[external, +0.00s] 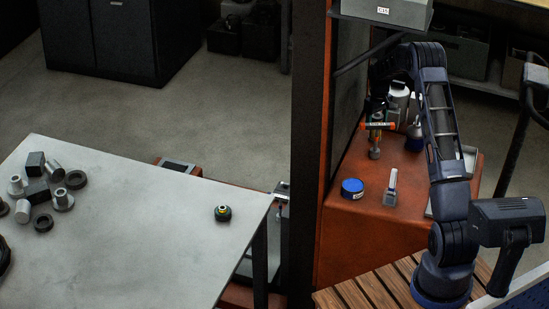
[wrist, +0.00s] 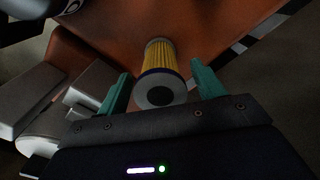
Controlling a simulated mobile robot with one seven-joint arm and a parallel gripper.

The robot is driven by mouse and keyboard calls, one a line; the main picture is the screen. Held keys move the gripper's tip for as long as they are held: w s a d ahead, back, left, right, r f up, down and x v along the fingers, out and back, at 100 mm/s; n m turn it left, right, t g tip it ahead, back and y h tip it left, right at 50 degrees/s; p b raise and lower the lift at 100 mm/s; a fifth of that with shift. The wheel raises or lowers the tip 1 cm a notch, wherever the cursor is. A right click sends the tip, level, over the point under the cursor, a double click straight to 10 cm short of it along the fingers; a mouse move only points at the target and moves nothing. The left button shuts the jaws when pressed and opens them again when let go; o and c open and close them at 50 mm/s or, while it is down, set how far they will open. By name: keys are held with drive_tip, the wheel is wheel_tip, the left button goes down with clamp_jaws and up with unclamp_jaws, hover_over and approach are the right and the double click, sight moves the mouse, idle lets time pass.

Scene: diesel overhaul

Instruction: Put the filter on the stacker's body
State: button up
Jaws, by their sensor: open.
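The filter (wrist: 160,62) has a yellow pleated side and a dark end cap with a pale ring. In the wrist view its capped end faces me, between the two green fingers of my open gripper (wrist: 160,78). Gaps show on both sides, so the fingers do not appear to press on it. The stacker's body (external: 365,232) is the orange-red surface at the right in the external view; it also shows behind the filter in the wrist view (wrist: 210,30). My gripper (external: 377,127) points down above its back part. I cannot tell whether the filter touches the body.
A blue round can (external: 352,188) and a grey upright tool (external: 391,188) stand on the orange body. A dark post (external: 312,150) rises at its left. A pale table (external: 130,235) at left holds several metal parts and a small black round part (external: 222,213).

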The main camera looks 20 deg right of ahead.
wheel_tip(320, 180, up, 11)
drive_tip(key=shift+f, duration=0.2)
idle(0.6)
